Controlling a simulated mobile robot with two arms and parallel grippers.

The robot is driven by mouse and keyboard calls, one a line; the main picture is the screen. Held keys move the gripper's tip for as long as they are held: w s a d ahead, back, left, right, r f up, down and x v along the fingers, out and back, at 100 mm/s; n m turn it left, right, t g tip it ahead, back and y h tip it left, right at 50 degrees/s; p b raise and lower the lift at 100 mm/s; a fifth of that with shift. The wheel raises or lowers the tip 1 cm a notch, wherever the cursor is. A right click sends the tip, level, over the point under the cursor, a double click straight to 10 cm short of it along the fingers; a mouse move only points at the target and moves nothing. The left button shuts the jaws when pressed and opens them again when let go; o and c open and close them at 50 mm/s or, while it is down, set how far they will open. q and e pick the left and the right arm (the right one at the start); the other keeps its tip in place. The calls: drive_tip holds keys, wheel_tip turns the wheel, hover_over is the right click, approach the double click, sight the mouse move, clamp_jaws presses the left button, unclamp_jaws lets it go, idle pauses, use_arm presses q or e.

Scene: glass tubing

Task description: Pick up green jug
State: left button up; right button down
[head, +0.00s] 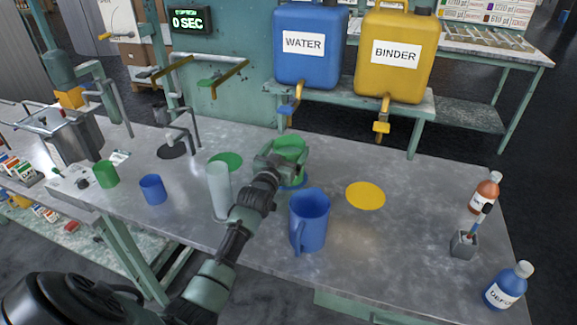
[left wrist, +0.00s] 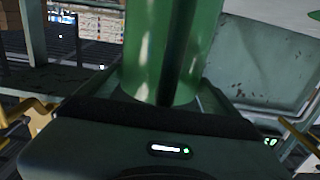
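In the left wrist view the jug's green wall (left wrist: 170,50) stands between the fingers and fills most of the gap. Whether the fingers press on it is unclear. My right gripper is not in view.
A blue jug (head: 309,222) stands just right of my left forearm, and a clear cylinder (head: 219,190) just left. Blue (head: 153,189) and green (head: 106,174) cups stand farther left. The water tank (head: 308,50) and binder tank (head: 396,58) have low taps. Table is clear around the yellow disc (head: 365,195).

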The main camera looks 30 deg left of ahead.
use_arm(q)
drive_tip(key=c, duration=1.4)
drive_tip(key=shift+c, duration=0.2)
